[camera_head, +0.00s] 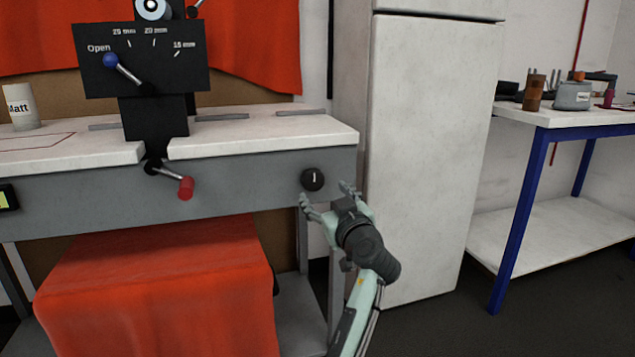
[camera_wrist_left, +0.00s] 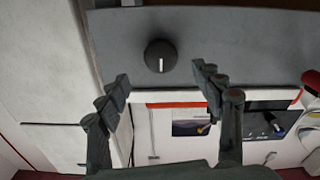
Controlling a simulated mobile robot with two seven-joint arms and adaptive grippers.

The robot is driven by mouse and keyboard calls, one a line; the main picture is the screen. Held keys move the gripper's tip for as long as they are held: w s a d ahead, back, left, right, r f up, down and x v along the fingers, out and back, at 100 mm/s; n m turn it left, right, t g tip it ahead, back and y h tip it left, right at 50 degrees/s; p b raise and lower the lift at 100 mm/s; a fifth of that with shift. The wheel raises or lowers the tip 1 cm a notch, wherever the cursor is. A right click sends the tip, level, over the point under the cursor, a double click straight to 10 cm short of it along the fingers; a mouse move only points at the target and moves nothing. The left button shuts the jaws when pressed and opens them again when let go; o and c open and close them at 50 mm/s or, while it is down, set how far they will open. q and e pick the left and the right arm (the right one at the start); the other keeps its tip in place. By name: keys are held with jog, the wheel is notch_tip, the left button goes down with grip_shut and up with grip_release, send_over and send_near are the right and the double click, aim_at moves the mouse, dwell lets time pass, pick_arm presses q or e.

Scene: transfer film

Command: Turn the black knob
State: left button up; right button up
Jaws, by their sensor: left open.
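The black knob (camera_head: 312,179) is round with a white mark and sits on the grey front panel of the workbench, near its right end. It also shows in the left wrist view (camera_wrist_left: 160,56), ahead of my fingers, with its mark running up and down in that picture. My left gripper (camera_head: 326,193) is open, just in front of and slightly below right of the knob. In the left wrist view my left gripper (camera_wrist_left: 162,82) has its two fingers spread apart, with nothing between the tips. The knob looks apart from the fingers. My right gripper is in neither view.
The workbench (camera_head: 260,140) carries a black machine (camera_head: 140,65) with a blue-tipped lever (camera_head: 110,60) and a red-tipped lever (camera_head: 186,187). An orange-red cloth-covered block (camera_head: 160,290) stands below. A white cabinet (camera_head: 430,150) stands close on the right, and a blue-legged table (camera_head: 560,118) beyond.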

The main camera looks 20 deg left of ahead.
aim_at(314, 182)
pick_arm(q)
jog(key=x, duration=0.7)
jog(key=shift+w+a, duration=0.15)
jog(key=shift+a, duration=0.05)
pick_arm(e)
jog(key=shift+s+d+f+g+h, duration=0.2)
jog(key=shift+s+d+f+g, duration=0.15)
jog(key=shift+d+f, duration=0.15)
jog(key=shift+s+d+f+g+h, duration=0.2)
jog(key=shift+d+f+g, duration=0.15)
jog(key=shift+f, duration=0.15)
pick_arm(q)
jog(key=shift+c, duration=0.2)
jog(key=c, duration=1.1)
